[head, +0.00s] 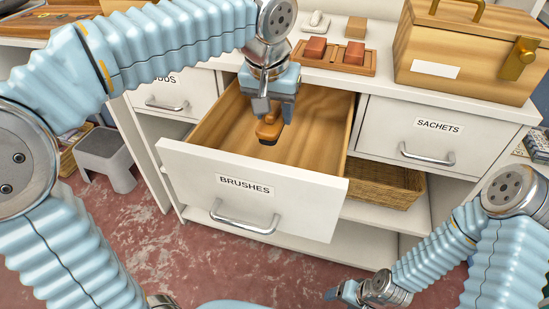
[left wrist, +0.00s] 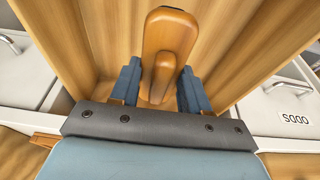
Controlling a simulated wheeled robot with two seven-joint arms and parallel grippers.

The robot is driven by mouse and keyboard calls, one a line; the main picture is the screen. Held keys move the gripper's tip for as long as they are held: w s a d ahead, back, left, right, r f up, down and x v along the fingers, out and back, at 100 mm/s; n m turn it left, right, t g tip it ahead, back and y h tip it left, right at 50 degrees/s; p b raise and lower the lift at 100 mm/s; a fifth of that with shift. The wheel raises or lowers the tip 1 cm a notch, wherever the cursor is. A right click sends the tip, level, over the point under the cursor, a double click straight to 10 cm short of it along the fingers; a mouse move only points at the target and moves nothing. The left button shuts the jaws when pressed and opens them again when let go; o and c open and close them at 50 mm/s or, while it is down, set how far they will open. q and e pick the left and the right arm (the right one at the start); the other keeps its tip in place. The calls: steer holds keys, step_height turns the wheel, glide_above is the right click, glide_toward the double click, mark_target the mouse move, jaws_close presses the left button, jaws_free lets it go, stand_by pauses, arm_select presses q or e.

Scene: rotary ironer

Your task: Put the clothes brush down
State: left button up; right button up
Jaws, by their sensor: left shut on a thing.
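The clothes brush (head: 268,130) is orange-brown wood with a dark underside, and it is in or just above the open drawer labelled BRUSHES (head: 252,208). My left gripper (head: 270,108) reaches down into the drawer from above and is shut on the brush. In the left wrist view the brush (left wrist: 170,35) lies between the two blue fingers (left wrist: 158,90), which hold its raised handle. I cannot tell whether the brush touches the drawer floor. The drawer's wooden inside looks otherwise empty. My right gripper (head: 345,291) is low at the lower right, away from the drawer; its fingers are too small to read.
The shut SACHETS drawer (head: 410,136) is to the right, and another shut drawer (head: 177,98) is to the left. The counter holds a wooden box (head: 460,55) and a tray (head: 335,58) with reddish blocks. A wicker basket (head: 385,187) sits on the shelf below. A grey stool (head: 104,155) stands left.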

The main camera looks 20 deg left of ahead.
mark_target(269, 115)
arm_select(q)
step_height(269, 115, down, 9)
steer(key=shift+f+b, duration=0.15)
steer(key=shift+b, duration=0.15)
steer(key=shift+f, duration=0.1)
steer(key=o, duration=1.2)
steer(key=p+v, duration=0.1)
steer(key=v, duration=1.1)
